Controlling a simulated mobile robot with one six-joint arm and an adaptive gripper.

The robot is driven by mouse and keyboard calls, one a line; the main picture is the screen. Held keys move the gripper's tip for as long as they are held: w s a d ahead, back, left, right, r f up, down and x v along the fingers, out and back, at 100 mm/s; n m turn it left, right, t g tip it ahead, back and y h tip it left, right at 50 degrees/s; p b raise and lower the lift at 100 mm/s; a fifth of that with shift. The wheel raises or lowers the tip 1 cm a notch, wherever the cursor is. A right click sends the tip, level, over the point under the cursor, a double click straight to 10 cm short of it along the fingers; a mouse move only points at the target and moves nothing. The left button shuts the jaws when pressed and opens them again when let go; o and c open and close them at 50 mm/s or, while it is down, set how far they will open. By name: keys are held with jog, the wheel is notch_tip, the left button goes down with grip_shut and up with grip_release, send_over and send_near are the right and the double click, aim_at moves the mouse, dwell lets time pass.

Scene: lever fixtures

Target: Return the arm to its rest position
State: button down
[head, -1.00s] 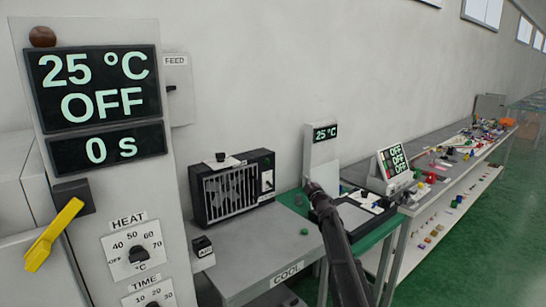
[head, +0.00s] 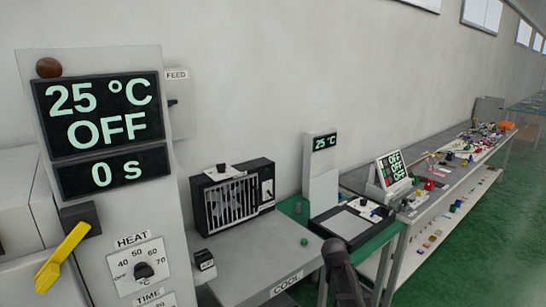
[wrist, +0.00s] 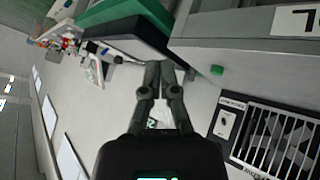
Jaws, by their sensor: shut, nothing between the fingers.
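My dark arm (head: 343,275) shows at the bottom of the head view, in front of the green-topped bench; its near end is cut off by the frame. In the wrist view my gripper (wrist: 160,66) has its two fingers together, with nothing between them.
In the head view, a yellow lever (head: 62,256) is on the grey panel at left. A black fan unit (head: 232,200) and a small green knob (head: 304,241) are on the COOL table (head: 255,265). Cluttered benches (head: 455,165) run back at right. The green floor (head: 470,250) is clear.

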jog(key=s+a+f+g+y+p, duration=0.1)
jog(key=s+g, duration=0.3)
jog(key=s, duration=0.8)
jog(key=s+a+f+m+g+y+p, duration=0.1)
jog(key=s+a+g, duration=0.3)
jog(key=s, duration=0.8)
jog(key=shift+s+a+f+y, duration=0.25)
jog(key=shift+a+f+y, duration=0.05)
jog(key=shift+y, duration=0.5)
